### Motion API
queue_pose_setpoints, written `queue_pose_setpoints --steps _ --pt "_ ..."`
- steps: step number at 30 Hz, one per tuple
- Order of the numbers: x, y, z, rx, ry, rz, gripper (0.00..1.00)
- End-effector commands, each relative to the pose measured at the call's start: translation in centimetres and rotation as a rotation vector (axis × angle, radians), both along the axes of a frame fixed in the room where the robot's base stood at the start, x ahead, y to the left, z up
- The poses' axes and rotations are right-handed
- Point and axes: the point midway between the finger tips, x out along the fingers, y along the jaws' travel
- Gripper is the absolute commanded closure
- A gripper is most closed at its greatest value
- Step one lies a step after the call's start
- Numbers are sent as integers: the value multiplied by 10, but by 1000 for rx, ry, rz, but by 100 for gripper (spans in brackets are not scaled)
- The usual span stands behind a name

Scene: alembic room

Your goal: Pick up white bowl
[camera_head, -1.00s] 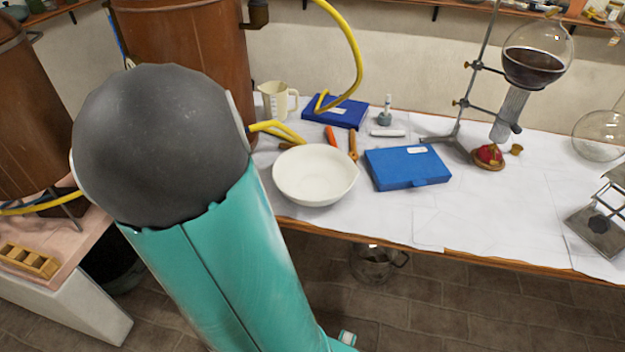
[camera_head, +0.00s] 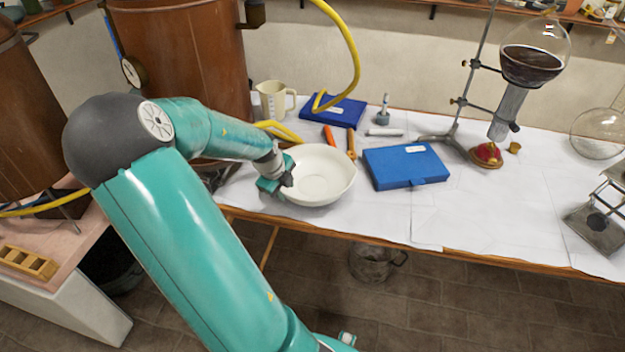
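The white bowl (camera_head: 325,176) stands upright on the white-covered table, close to its front edge. My gripper (camera_head: 284,181) is at the left rim of the bowl, reaching in from the left. The gripper overlaps the rim in this view, and its fingers are small and partly hidden. I cannot tell whether they are apart or closed on the rim.
A blue case (camera_head: 405,167) lies just right of the bowl. Behind are a beaker (camera_head: 272,100), another blue case (camera_head: 334,111) and a yellow hose (camera_head: 350,60). A stand with a dark-filled flask (camera_head: 531,66) is at the right. Bare table (camera_head: 470,215) lies between.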

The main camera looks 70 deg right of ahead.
Motion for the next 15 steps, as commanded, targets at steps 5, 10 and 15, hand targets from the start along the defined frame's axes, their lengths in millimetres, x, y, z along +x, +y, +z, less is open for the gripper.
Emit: queue_pose_setpoints --steps 5,10,15 --pt "-1 -4 -10 1 0 0 65" --pt "-4 -11 -25 1 0 -2 65" --pt "-6 -19 -46 1 0 -1 65"
